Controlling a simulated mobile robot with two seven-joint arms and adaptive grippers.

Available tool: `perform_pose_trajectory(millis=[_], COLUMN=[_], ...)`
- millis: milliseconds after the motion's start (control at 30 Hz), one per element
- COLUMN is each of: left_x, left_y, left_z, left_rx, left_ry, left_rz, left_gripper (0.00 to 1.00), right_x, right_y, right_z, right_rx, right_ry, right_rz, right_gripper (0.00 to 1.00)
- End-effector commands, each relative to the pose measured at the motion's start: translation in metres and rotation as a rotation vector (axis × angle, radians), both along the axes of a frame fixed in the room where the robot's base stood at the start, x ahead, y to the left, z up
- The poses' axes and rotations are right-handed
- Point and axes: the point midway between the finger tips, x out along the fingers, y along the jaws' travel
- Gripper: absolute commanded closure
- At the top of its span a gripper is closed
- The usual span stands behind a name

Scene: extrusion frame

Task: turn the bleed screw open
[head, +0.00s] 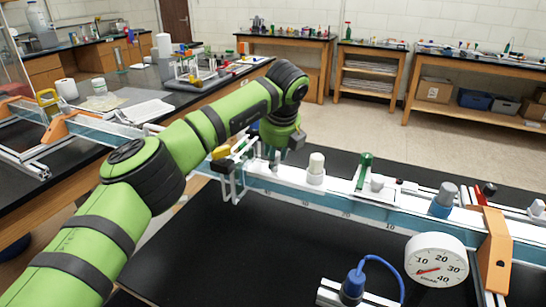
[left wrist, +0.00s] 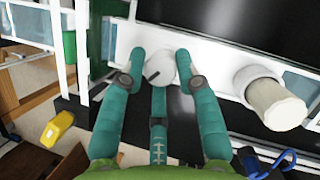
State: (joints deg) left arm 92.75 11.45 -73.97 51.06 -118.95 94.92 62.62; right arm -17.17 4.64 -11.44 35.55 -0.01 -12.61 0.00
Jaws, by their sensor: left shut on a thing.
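The bleed screw (left wrist: 158,72) shows in the left wrist view as a small round white head with a dark slot across it. My left gripper (left wrist: 160,62) has its teal fingers closed around this head, one on each side and a third below it. In the head view my left gripper (head: 275,157) reaches down to the top of the long white and blue rail (head: 335,206), left of a pale capped post (head: 316,168). The screw cannot be made out there. My right gripper is not in view.
The pale post also stands right of my fingers in the left wrist view (left wrist: 276,104). A white frame with a yellow clip (head: 221,152) is left of the gripper. Along the rail are a green upright (head: 364,171) and a blue-based post (head: 443,200). A round gauge (head: 436,260) stands in front.

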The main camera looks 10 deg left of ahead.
Motion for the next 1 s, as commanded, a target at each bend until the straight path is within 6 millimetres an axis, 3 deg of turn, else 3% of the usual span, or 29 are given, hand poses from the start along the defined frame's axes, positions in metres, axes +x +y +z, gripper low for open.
perform_pose_trajectory(millis=[333, 900, 933, 967, 1000], left_x=[0.003, 0.0035, 0.0035, 0.0035, 0.0033], left_y=[-0.0025, -0.0008, -0.0008, -0.0008, -0.0008], left_z=[0.0057, 0.0064, 0.0064, 0.0062, 0.0057], left_rx=[-0.004, -0.002, -0.002, -0.003, -0.003], left_ry=[-0.016, -0.018, -0.018, -0.017, -0.016], left_rz=[0.143, 0.17, 0.17, 0.17, 0.17], left_gripper=[1.0, 1.0, 0.55, 0.48, 0.48], right_x=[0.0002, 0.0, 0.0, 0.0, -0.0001], right_y=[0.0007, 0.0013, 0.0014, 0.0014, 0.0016], right_z=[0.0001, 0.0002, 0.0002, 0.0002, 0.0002], right_rx=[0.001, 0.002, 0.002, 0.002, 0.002], right_ry=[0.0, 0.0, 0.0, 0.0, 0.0], right_rz=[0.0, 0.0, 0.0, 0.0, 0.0], right_gripper=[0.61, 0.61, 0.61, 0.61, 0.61])
